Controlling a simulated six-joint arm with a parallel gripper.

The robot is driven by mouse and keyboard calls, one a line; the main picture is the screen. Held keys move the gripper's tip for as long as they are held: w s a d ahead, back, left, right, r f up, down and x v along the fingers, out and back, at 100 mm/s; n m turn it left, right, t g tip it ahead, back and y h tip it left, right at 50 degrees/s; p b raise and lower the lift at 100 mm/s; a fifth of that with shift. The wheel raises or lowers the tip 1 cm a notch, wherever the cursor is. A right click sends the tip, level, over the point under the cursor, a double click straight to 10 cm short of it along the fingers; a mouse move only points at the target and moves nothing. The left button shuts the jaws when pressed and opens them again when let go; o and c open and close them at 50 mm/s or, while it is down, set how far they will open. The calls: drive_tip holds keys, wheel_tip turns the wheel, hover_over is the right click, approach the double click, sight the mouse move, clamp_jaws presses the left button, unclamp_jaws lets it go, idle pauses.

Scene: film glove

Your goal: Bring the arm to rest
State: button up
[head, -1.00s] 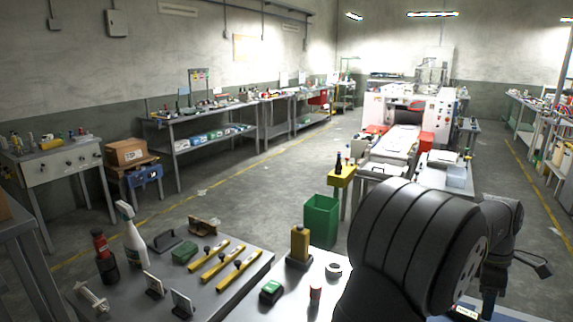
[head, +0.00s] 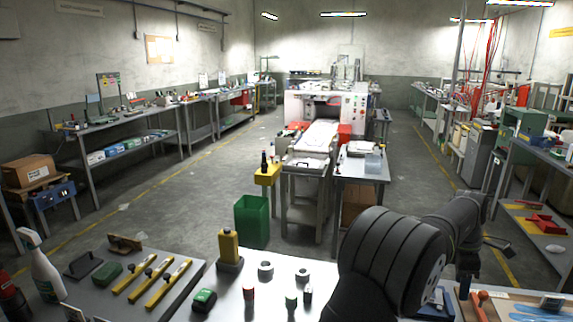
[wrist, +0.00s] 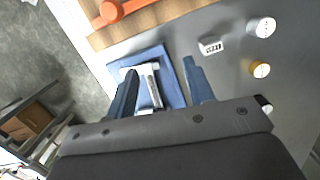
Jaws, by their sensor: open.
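My arm (head: 395,262) is dark and bent, at the lower right of the head view. My gripper (wrist: 162,72) shows in the wrist view with its two blue-grey fingers spread apart. Between and beyond the fingers lies a blue tray or pad (wrist: 176,88) with a white and grey item (wrist: 152,86) on it. I cannot tell how high the fingers are above it; nothing is visibly clamped. In the head view the fingertips are hard to make out behind the arm.
An orange-handled tool (wrist: 111,12) lies on a wooden board. Small round containers (wrist: 261,27) stand to the right. In the head view, a bench (head: 225,300) holds a yellow bottle (head: 229,247) and small jars. A green bin (head: 252,222) stands beyond it.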

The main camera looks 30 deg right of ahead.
drive_tip(key=w+f, duration=0.1)
drive_tip(key=w, duration=0.1)
drive_tip(key=w+d+f, duration=0.1)
drive_tip(key=w, duration=0.1)
drive_tip(key=w+f, duration=0.1)
drive_tip(key=w, duration=0.1)
drive_tip(key=shift+d+f, duration=0.2)
drive_tip(key=shift+f, duration=0.15)
drive_tip(key=shift+o, duration=0.2)
